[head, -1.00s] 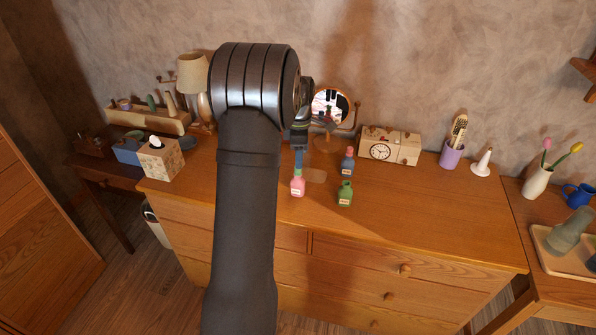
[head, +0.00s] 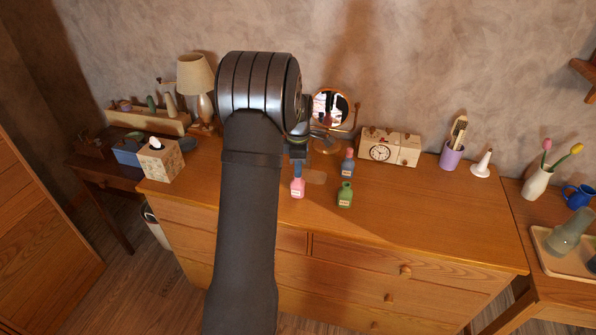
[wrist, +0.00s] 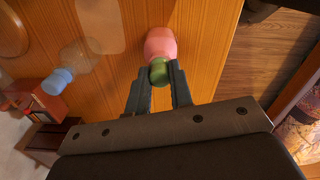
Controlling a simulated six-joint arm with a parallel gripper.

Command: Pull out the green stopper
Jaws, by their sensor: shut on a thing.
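A small pink bottle (head: 297,188) with a pale label stands upright on the wooden dresser. It also shows in the wrist view (wrist: 160,43), with the green stopper (wrist: 159,73) at its neck. My gripper (wrist: 160,78) is shut on the green stopper, one dark finger on each side. In the head view my gripper (head: 298,168) is directly above the pink bottle, and the stopper is hidden there. I cannot tell how deep the stopper sits in the neck.
A blue bottle (head: 347,163) with a reddish top and a green bottle (head: 345,196) stand close to the right. A tissue box (head: 161,160) stands left. The dresser's right front is clear.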

